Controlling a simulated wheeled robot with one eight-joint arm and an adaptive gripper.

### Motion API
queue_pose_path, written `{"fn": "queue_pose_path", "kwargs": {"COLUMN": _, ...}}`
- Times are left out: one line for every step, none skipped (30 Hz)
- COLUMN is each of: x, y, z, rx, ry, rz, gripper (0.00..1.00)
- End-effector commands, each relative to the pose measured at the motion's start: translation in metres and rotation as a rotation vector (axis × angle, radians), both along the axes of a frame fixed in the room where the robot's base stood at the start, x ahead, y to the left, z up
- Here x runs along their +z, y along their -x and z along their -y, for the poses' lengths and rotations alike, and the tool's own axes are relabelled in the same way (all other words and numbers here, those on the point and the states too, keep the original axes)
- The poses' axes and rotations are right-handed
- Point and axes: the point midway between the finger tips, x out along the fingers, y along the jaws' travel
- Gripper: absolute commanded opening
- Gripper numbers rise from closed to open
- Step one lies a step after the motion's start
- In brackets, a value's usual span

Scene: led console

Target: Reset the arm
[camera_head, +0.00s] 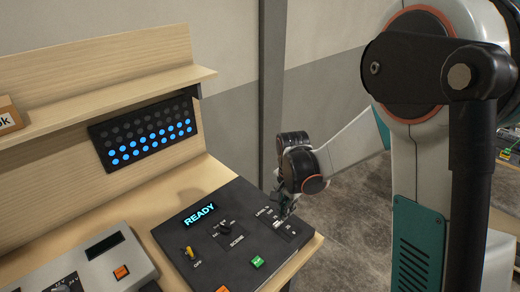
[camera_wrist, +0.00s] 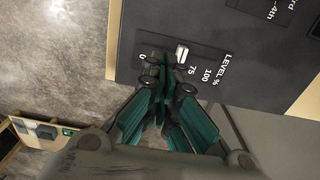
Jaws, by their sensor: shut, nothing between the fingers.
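My gripper (camera_head: 283,208) is over the right side of the black console (camera_head: 175,236), at its LEVEL slider. In the wrist view my gripper (camera_wrist: 163,72) has its teal fingers drawn together, with nothing between them. The slider's white cap (camera_wrist: 181,53) stands just beside the fingertips, nearer the 75 mark than the 0 mark. The fingers hide the middle of the scale. I cannot tell whether they touch the cap. The console's display (camera_head: 200,213) reads READY in blue.
The console also has a SCENE knob (camera_head: 224,227), a yellow-handled OFF switch (camera_head: 189,252) and a green button (camera_head: 257,262). A grey console (camera_head: 75,272) stands to the left. A dot panel (camera_head: 148,133), partly lit blue, is behind under the shelf (camera_head: 110,91). Open floor lies right of the desk.

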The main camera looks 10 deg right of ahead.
Motion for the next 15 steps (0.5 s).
{"fn": "queue_pose_path", "kwargs": {"x": 0.0, "y": 0.0, "z": 0.0, "rx": 0.001, "ry": 0.0, "rz": 0.001, "gripper": 0.0}}
{"fn": "queue_pose_path", "kwargs": {"x": 0.001, "y": 0.001, "z": 0.0, "rx": 0.004, "ry": 0.0, "rz": 0.003, "gripper": 0.0}}
{"fn": "queue_pose_path", "kwargs": {"x": 0.003, "y": 0.002, "z": 0.0, "rx": 0.01, "ry": 0.0, "rz": 0.007, "gripper": 0.0}}
{"fn": "queue_pose_path", "kwargs": {"x": 0.005, "y": 0.003, "z": 0.001, "rx": 0.017, "ry": 0.0, "rz": 0.012, "gripper": 0.0}}
{"fn": "queue_pose_path", "kwargs": {"x": 0.007, "y": 0.005, "z": 0.001, "rx": 0.026, "ry": -0.001, "rz": 0.018, "gripper": 0.0}}
{"fn": "queue_pose_path", "kwargs": {"x": 0.012, "y": 0.007, "z": 0.002, "rx": 0.044, "ry": 0.0, "rz": 0.029, "gripper": 0.0}}
{"fn": "queue_pose_path", "kwargs": {"x": 0.016, "y": 0.009, "z": 0.003, "rx": 0.059, "ry": -0.001, "rz": 0.04, "gripper": 0.0}}
{"fn": "queue_pose_path", "kwargs": {"x": 0.02, "y": 0.012, "z": 0.003, "rx": 0.077, "ry": 0.0, "rz": 0.052, "gripper": 0.0}}
{"fn": "queue_pose_path", "kwargs": {"x": 0.027, "y": 0.016, "z": 0.004, "rx": 0.104, "ry": 0.0, "rz": 0.069, "gripper": 0.0}}
{"fn": "queue_pose_path", "kwargs": {"x": 0.032, "y": 0.019, "z": 0.005, "rx": 0.125, "ry": 0.001, "rz": 0.084, "gripper": 0.0}}
{"fn": "queue_pose_path", "kwargs": {"x": 0.036, "y": 0.023, "z": 0.006, "rx": 0.146, "ry": 0.003, "rz": 0.098, "gripper": 0.0}}
{"fn": "queue_pose_path", "kwargs": {"x": 0.043, "y": 0.028, "z": 0.007, "rx": 0.176, "ry": 0.005, "rz": 0.117, "gripper": 0.0}}
{"fn": "queue_pose_path", "kwargs": {"x": 0.048, "y": 0.032, "z": 0.008, "rx": 0.198, "ry": 0.007, "rz": 0.131, "gripper": 0.0}}
{"fn": "queue_pose_path", "kwargs": {"x": 0.052, "y": 0.036, "z": 0.009, "rx": 0.221, "ry": 0.01, "rz": 0.147, "gripper": 0.0}}
{"fn": "queue_pose_path", "kwargs": {"x": 0.057, "y": 0.041, "z": 0.01, "rx": 0.25, "ry": 0.014, "rz": 0.166, "gripper": 0.0}}
